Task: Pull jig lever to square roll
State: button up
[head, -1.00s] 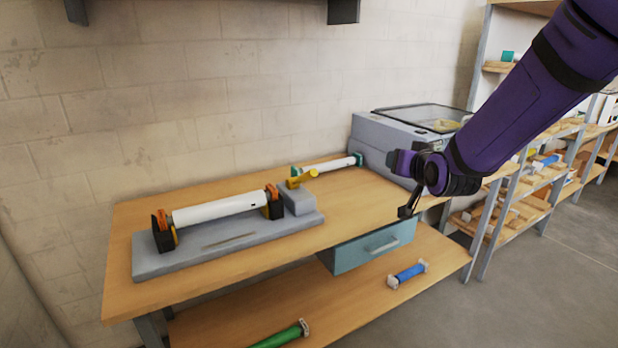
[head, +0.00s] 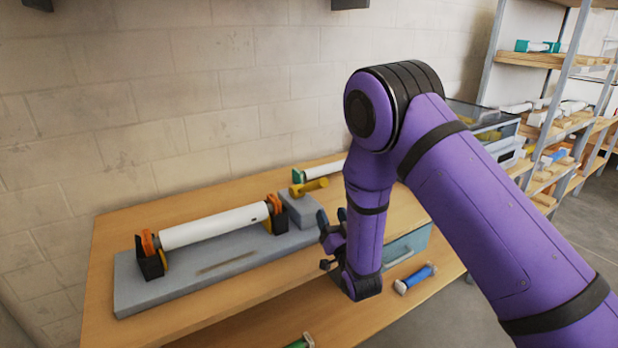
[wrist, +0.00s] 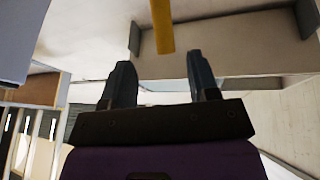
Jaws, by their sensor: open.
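The jig's grey base (head: 190,277) lies on the wooden bench. A white roll (head: 214,227) rests across it between two black holders with orange parts. The yellow lever (head: 309,187) sticks out rightward from a grey block (head: 300,208) at the base's right end. My gripper (head: 327,242) is open and empty, to the right of the base and nearer me than the lever. In the wrist view, the yellow lever (wrist: 162,26) shows beyond and between the two dark fingertips (wrist: 162,72), apart from them. My arm hides part of the bench.
Another white roll (head: 323,172) with a green end lies behind the lever. A blue-grey drawer (head: 408,247) hangs under the bench. A blue roll (head: 416,278) lies on the lower shelf. The laminator (head: 490,125) at right is partly hidden by my arm. Bench left of the jig is clear.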

aim_at(316, 185)
jog(key=shift+y, duration=0.3)
jog(key=x, duration=1.1)
jog(key=shift+w+a+f, duration=0.1)
jog(key=shift+a+f, duration=0.05)
jog(key=shift+a, duration=0.05)
jog(key=shift+c, duration=0.3)
grip_shut()
